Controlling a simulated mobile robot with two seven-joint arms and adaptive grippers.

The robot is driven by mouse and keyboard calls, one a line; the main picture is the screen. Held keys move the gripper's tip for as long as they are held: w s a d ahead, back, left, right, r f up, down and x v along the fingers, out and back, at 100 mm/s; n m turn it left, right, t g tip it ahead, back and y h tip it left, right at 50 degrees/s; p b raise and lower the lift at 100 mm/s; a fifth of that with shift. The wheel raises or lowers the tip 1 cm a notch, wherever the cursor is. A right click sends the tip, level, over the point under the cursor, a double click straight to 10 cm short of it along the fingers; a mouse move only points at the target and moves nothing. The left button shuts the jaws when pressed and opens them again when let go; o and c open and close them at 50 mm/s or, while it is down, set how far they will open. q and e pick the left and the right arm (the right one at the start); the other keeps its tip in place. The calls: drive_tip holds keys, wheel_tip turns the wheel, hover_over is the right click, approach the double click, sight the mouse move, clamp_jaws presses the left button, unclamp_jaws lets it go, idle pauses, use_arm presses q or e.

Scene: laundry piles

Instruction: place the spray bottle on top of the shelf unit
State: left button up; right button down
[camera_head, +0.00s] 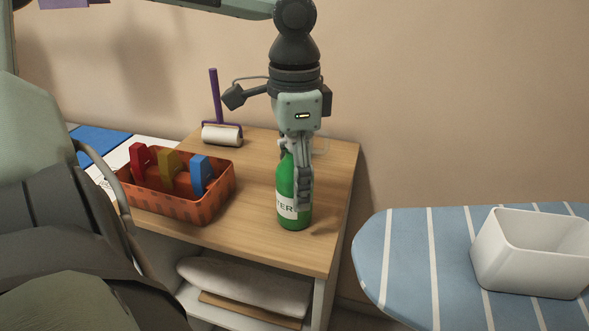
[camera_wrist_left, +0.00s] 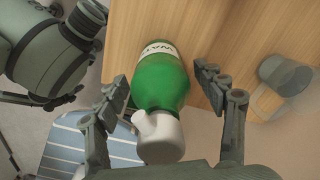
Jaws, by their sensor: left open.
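The spray bottle (camera_head: 287,185) is green with a white label and stands upright on the wooden top of the shelf unit (camera_head: 250,215), near its right edge. In the left wrist view the bottle (camera_wrist_left: 160,85) shows its white spray head. My left gripper (camera_head: 301,185) reaches down from above at the bottle and partly hides it, including its spray head. In the left wrist view its open fingers (camera_wrist_left: 163,92) are on either side of the bottle, with gaps showing. My right gripper is not in view.
An orange basket (camera_head: 180,208) with red, yellow and blue items stands left on the shelf top. A lint roller (camera_head: 222,135) with a purple handle is at the back. Folded cloth (camera_head: 245,285) lies below. A striped ironing board (camera_head: 400,265) holds a white bin (camera_head: 530,270).

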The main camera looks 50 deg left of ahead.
use_arm(q)
wheel_tip(320, 180, up, 12)
drive_tip(key=shift+r, duration=0.2)
idle(0.4)
